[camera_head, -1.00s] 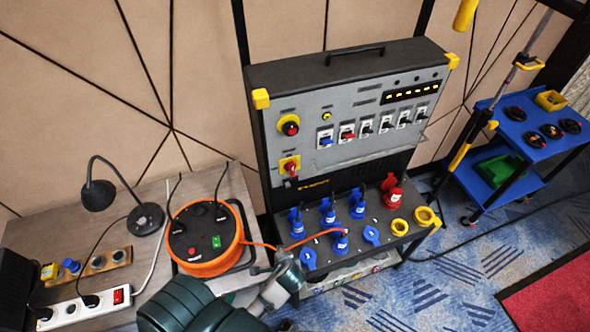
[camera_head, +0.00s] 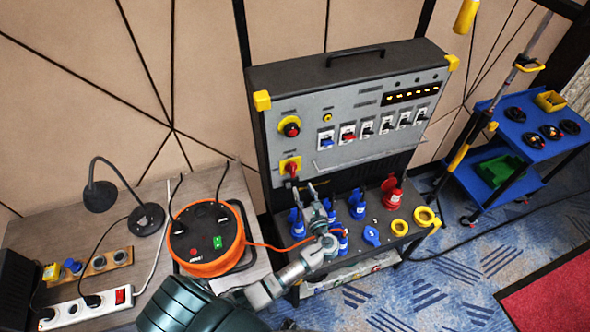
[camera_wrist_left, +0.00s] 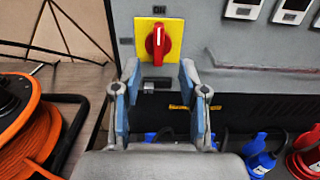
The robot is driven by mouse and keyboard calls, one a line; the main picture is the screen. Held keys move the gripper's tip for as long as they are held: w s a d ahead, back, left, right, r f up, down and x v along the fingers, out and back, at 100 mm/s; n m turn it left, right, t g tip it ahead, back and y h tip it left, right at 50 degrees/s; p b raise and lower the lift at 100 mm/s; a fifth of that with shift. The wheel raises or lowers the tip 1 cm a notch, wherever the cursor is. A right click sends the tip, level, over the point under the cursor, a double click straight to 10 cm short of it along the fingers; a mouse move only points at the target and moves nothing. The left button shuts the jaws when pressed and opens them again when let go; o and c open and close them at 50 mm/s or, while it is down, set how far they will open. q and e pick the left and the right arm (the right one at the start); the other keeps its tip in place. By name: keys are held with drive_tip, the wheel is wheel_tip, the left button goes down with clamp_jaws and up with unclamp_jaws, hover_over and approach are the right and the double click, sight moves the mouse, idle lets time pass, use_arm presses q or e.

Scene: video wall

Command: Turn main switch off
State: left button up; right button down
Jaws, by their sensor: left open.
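The main switch (camera_head: 290,168) is a red rotary knob on a yellow plate, low on the left of the grey panel. In the left wrist view the knob (camera_wrist_left: 160,42) stands upright, its white mark at the top under the "ON" label. My left gripper (camera_head: 312,193) is open and empty, in front of the panel and below and right of the switch in the head view. In the left wrist view the open fingers (camera_wrist_left: 158,80) point at the panel just below the knob, apart from it. My right gripper is not in view.
Blue plugs (camera_head: 357,205) and a red plug (camera_head: 391,190) stand on the ledge below the panel. An orange cable reel (camera_head: 205,240) sits on the table at left, its orange cable running to the ledge. A red emergency button (camera_head: 290,128) is above the switch.

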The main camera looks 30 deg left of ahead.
sight(293, 170)
use_arm(q)
drive_tip(key=x, duration=0.9)
drive_tip(key=shift+s+a+f+p, duration=0.1)
drive_tip(key=shift+s+a+p, duration=0.1)
drive_tip(key=shift+p, duration=0.1)
drive_tip(key=shift+w+a, duration=0.15)
drive_tip(key=shift+w, duration=0.3)
drive_tip(key=shift+a, duration=0.15)
drive_tip(key=c, duration=0.6)
clamp_jaws()
drive_tip(key=shift+a, duration=0.1)
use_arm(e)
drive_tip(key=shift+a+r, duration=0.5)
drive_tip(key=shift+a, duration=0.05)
